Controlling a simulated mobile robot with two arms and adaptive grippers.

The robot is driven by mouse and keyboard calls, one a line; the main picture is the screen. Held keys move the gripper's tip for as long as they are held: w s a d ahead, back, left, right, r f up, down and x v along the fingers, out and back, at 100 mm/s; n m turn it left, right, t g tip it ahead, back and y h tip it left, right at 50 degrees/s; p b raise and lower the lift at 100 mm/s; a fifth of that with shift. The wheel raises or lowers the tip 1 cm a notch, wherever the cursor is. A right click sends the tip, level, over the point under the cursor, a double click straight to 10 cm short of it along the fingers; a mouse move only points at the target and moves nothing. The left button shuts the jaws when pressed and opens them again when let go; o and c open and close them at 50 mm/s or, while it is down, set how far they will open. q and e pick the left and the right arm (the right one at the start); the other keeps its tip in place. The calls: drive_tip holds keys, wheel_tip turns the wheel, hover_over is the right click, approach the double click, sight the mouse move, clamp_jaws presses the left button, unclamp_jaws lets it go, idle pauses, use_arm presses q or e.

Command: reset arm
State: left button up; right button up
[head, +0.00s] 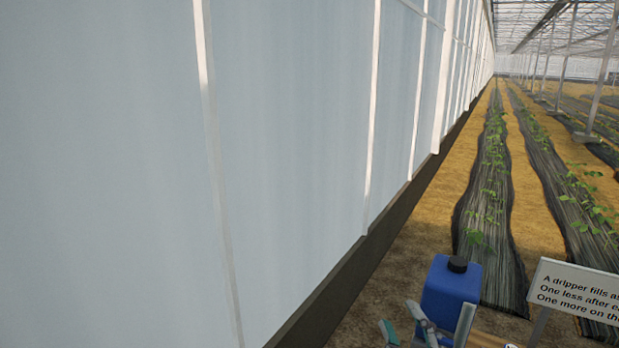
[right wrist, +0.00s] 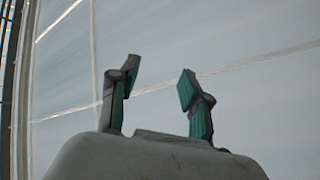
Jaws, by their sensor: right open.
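My right gripper (head: 427,328) shows at the bottom edge of the head view, in front of a blue container. In the right wrist view its two grey and teal fingers (right wrist: 159,78) stand apart with nothing between them. Behind them is only the pale greenhouse wall. My left gripper is in neither view.
The blue container (head: 450,288) with a black cap stands at the lower right. A white sign (head: 580,291) with black text is to its right, cut off by the picture's edge. A pale panelled wall (head: 290,150) fills the left. Covered plant rows (head: 487,200) run into the distance.

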drive_tip(key=s+d+f+m+g+h, duration=0.3)
drive_tip(key=s+f+m+g, duration=0.1)
drive_tip(key=f, duration=0.4)
drive_tip(key=s+d+f+m+g+h, duration=0.2)
drive_tip(key=s+d+f+m+g, duration=0.15)
drive_tip(key=f, duration=0.55)
drive_tip(key=s+a+f+m+g+y, duration=0.1)
drive_tip(key=s+f+g, duration=0.35)
drive_tip(key=s, duration=0.35)
drive_tip(key=s+f+m+g, duration=0.2)
drive_tip(key=s+f+g, duration=0.2)
drive_tip(key=s+f, duration=0.3)
wheel_tip(320, 180, down, 22)
drive_tip(key=s+g, duration=0.1)
drive_tip(key=s, duration=0.1)
drive_tip(key=s+d+f+g, duration=0.1)
drive_tip(key=s+d+f, duration=0.1)
drive_tip(key=s+f, duration=1.4)
wheel_tip(320, 180, down, 2)
drive_tip(key=shift+d+f+n+g, duration=0.1)
drive_tip(key=shift+d+n+g, duration=0.2)
drive_tip(key=shift+n, duration=0.15)
drive_tip(key=shift+s, duration=0.1)
